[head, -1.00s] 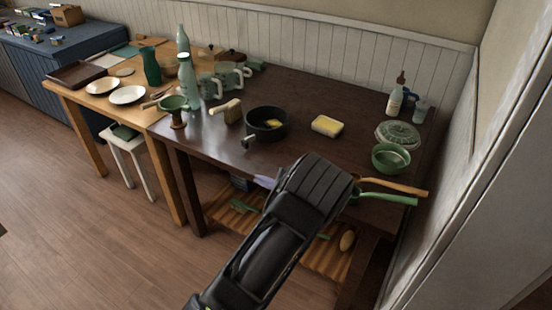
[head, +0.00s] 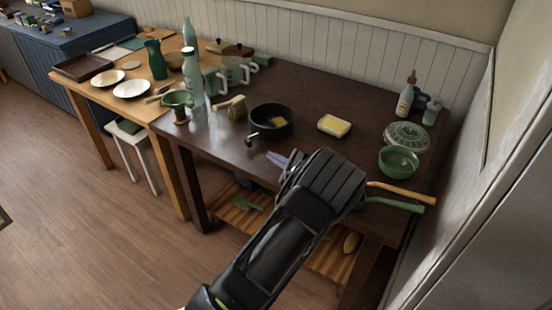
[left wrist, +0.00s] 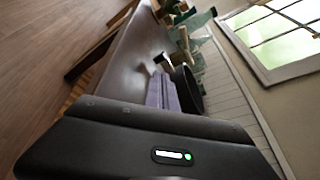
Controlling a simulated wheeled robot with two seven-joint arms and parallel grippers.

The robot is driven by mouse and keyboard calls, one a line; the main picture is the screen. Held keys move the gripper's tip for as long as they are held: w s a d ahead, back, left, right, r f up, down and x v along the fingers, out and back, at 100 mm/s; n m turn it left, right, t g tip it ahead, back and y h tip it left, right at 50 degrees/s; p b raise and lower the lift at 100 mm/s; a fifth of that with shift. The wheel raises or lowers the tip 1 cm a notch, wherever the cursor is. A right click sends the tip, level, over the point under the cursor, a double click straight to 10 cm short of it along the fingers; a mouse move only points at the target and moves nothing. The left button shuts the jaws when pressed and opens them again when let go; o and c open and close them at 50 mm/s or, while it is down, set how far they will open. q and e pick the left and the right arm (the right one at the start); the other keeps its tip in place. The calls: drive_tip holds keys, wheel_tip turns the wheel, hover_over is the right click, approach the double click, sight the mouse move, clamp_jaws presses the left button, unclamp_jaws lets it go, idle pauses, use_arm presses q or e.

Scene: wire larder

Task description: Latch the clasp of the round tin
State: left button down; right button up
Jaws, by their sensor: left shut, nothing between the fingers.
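The round tin (head: 289,124) is black and stands on the dark table. Something yellow shows inside it. A small metal piece (head: 250,140), which looks like the clasp, sticks out at its front left; I cannot tell its exact position. My left gripper (head: 275,157) has pale purple fingers close together, shut and empty, in front of the tin and apart from it in the head view. In the left wrist view the fingers (left wrist: 162,92) point towards the dark tin (left wrist: 188,90), partly hiding it. My right gripper is not in view.
A butter dish (head: 334,125), a green bowl (head: 398,162) and a patterned green lid (head: 406,137) stand to the right. A pale wooden-handled thing (head: 236,107), a green bottle (head: 193,90) and mugs (head: 236,70) stand to the left. Two utensil handles (head: 402,193) jut past the table's right front.

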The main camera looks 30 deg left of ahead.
use_arm(q)
drive_tip(key=b, duration=0.1)
approach(249, 144)
drive_tip(key=shift+w+a+f, duration=0.35)
drive_tip(key=shift+w+a, duration=0.1)
drive_tip(key=shift+a, duration=0.15)
drive_tip(key=shift+w+a+f, duration=0.4)
drive_tip(key=shift+a, duration=0.2)
drive_tip(key=shift+a, duration=0.2)
drive_tip(key=shift+w+a+b, duration=0.1)
drive_tip(key=shift+a+b, duration=0.9)
drive_tip(key=shift+a, duration=1.1)
drive_tip(key=shift+s+a+f+m+t+b, duration=0.1)
drive_tip(key=shift+s+a+m+t+b, duration=0.15)
drive_tip(key=shift+a+m+t+b, duration=0.35)
drive_tip(key=shift+a+t+h+b, duration=0.25)
drive_tip(key=shift+t+h+b, duration=0.05)
drive_tip(key=shift+b, duration=0.05)
drive_tip(key=shift+s+a+m+t, duration=0.1)
drive_tip(key=shift+a+m+t, duration=0.15)
drive_tip(key=shift+m+t, duration=0.05)
